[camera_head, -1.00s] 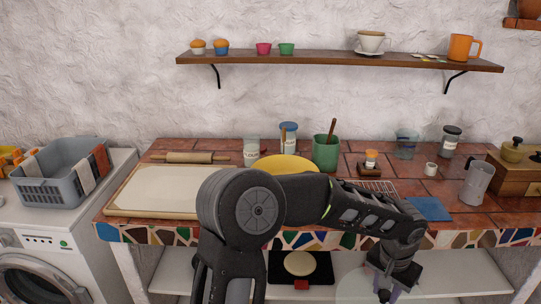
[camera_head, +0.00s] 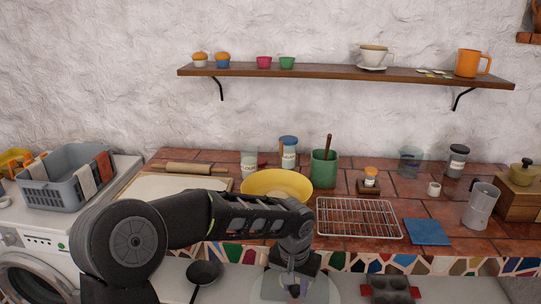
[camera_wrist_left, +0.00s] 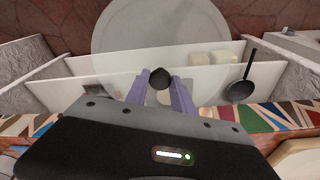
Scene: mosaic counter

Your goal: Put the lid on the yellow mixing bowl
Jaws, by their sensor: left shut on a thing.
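The yellow mixing bowl (camera_head: 276,184) stands upright on the tiled counter with its open top showing; my left arm hides part of its front. The lid (camera_head: 263,290) is a clear round disc with a dark knob (camera_wrist_left: 160,78). My left gripper (camera_head: 294,288) is shut on this knob and holds the lid in front of the counter's front edge, nearer to me than the bowl and apart from it. In the left wrist view the lid (camera_wrist_left: 160,35) spreads out beyond the purple fingers. My right gripper is not in view.
A green utensil pot (camera_head: 324,168) stands just right of the bowl, jars (camera_head: 288,153) behind it. A wire rack (camera_head: 358,218) lies to its right, a pastry board (camera_head: 160,187) to its left. A black pan (camera_head: 204,272) and muffin tin (camera_head: 390,290) are on the lower shelf.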

